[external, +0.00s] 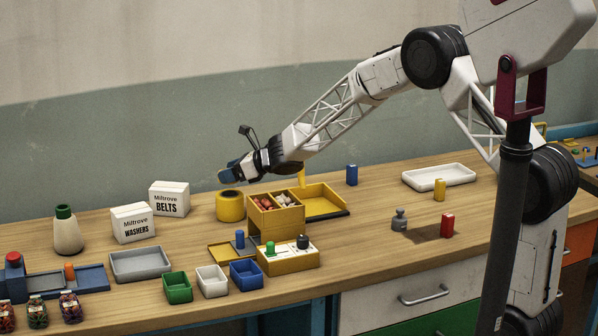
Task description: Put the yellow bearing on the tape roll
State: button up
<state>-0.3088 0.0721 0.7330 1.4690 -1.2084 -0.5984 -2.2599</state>
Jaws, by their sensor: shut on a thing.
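A squat yellow tape roll (230,206) with a dark top stands on the bench, left of the yellow bin. My gripper (227,175) is a little above the tape roll, with a gap between them. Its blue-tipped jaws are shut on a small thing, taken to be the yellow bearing. The jaws mostly hide it, and its shape and tilt are too small to tell. No loose ring-shaped yellow bearing shows clearly on the bench.
A yellow compartment bin (276,222) stands close right of the tape roll. White boxes (169,199) stand to the left. A grey tray (141,264) and small coloured bins (212,281) lie in front. Bench right of centre is fairly clear.

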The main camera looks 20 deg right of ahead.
aim_at(231, 194)
jog(key=shift+f, duration=1.85)
jog(key=shift+f, duration=0.2)
jog(key=o, duration=1.1)
jog(key=shift+o, duration=0.2)
jog(key=shift+r, duration=0.2)
jog(key=shift+s+d+r, duration=0.25)
jog(key=shift+s+d, duration=0.15)
jog(key=shift+d, duration=0.1)
jog(key=v, duration=1)
jog(key=shift+d+r, duration=0.15)
jog(key=shift+d, duration=0.1)
jog(key=shift+s, duration=0.15)
jog(key=shift+d+r, duration=0.1)
